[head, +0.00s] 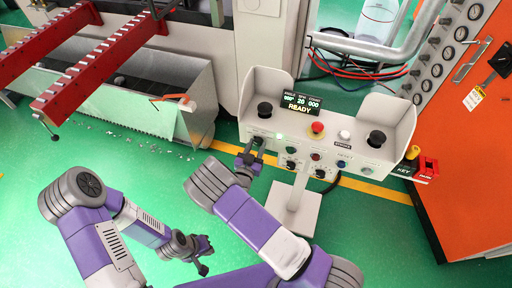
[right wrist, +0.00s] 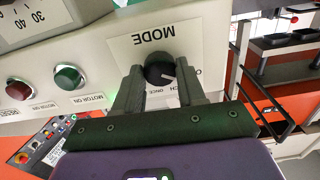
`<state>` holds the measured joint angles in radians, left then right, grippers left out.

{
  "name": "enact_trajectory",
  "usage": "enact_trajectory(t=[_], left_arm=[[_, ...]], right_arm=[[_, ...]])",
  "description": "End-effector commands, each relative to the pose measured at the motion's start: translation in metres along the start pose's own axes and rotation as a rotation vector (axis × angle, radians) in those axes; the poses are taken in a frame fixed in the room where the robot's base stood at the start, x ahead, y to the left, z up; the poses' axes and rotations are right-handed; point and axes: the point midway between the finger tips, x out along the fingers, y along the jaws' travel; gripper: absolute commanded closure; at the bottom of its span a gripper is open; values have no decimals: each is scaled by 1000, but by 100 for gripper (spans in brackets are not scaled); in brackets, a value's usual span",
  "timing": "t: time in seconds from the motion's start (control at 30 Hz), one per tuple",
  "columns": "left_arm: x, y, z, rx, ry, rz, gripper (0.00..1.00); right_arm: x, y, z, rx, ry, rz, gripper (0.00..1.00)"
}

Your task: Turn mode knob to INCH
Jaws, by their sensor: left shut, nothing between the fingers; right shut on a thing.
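The mode knob (right wrist: 157,68) is black with a white pointer mark and sits on a white plate lettered MODE (right wrist: 155,35) in the right wrist view. My right gripper (right wrist: 160,78) has one finger on each side of the knob and is shut on it. The lettering around the knob is partly covered by the fingers; "CH" and "ONCE" show between them, and I cannot tell for sure which setting the pointer marks. In the head view my right gripper (head: 254,152) is at the left of the console front and hides the knob. My left gripper (head: 203,262) is shut and empty, low over the floor.
The grey console (head: 258,88) has a READY display (head: 300,102), a red mushroom button (head: 317,129) and two black palm buttons. A red button (right wrist: 21,89) and a green button (right wrist: 68,78) are beside the knob. An orange cabinet (head: 450,160) stands right.

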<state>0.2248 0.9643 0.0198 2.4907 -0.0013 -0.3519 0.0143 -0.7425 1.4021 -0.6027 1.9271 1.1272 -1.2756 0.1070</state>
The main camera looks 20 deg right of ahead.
Motion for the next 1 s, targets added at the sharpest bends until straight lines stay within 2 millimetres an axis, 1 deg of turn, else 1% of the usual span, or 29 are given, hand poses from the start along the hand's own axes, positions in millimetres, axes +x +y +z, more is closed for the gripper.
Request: enact_trajectory(t=[0.17, 0.7, 1.0], left_arm=[[9, -4, 0, 0, 0, 0, 100], [46, -17, -2, 0, 0, 0, 100], [58, -22, -2, 0, 0, 0, 100]], right_arm=[[0, 0, 2, 87, -1, 1, 91], [0, 1, 4, 496, -3, 1, 91], [-1, 0, 3, 630, -4, 0, 91]])
